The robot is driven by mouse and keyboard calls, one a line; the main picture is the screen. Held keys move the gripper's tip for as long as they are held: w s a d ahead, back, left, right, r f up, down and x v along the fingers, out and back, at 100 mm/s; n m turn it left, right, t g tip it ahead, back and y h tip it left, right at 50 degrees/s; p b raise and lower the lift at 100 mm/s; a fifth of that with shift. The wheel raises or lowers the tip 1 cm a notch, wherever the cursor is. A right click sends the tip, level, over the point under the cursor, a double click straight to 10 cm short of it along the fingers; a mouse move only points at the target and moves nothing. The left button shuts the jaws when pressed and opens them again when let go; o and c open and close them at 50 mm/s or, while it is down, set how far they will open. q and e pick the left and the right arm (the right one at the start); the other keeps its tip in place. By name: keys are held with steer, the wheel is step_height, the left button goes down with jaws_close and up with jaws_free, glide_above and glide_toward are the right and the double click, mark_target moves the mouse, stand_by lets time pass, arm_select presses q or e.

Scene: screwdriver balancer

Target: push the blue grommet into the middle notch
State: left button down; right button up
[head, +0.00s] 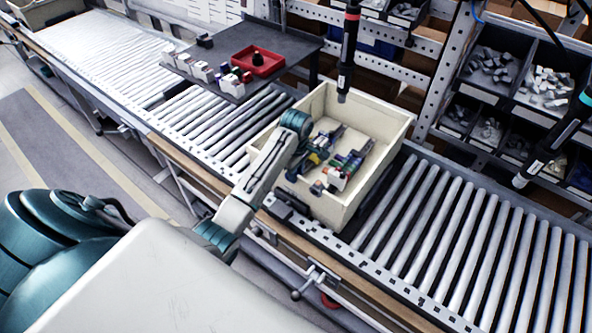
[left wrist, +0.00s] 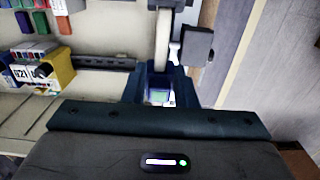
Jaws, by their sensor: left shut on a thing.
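My left gripper (left wrist: 162,90) is shut on a small blue piece, the blue grommet (left wrist: 159,97), in the left wrist view. Only a bit of it shows between the dark fingers. The gripper is at the near wall of the cream crate (left wrist: 164,45), whose pale edge runs up the picture from the fingers. In the head view my arm link covers the gripper and the grommet at the crate (head: 395,130). The middle notch cannot be made out, so I cannot tell whether the grommet touches it. My right gripper is not in view.
A dark rail (left wrist: 105,63) with a yellow block (left wrist: 59,73) and coloured terminals lies in the crate. A black block (left wrist: 197,45) is just outside the wall. Screwdrivers hang above the crate (head: 346,60) and at the right (head: 540,160). Rollers (head: 450,235) at right are clear.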

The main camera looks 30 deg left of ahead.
arm_select(q)
steer(key=shift+w, duration=0.1)
stand_by(0.3)
steer(key=c, duration=1.1)
jaws_free()
